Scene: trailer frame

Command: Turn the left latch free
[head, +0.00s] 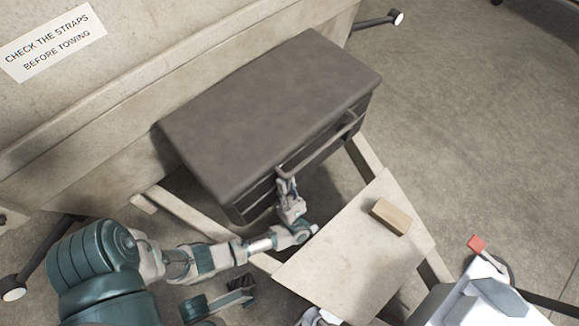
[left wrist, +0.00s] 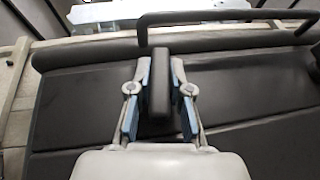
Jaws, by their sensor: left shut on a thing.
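A dark grey box (head: 270,110) with a closed lid sits on the pale frame. A bar handle (head: 320,146) runs along its front, and it also shows in the left wrist view (left wrist: 225,16). My left gripper (head: 287,190) is at the box's front face, by the left end of the handle. In the left wrist view my left gripper (left wrist: 160,85) is shut on a dark upright latch (left wrist: 159,85), with a blue-padded finger on each side. The latch stands out from the front face; the fingers and arm hide it in the head view. My right gripper does not show clearly.
A pale board (head: 345,265) lies in front of the box, with a wooden block (head: 391,216) on it. A trailer wall with a sign (head: 52,42) stands behind. Concrete floor (head: 480,130) is open at right.

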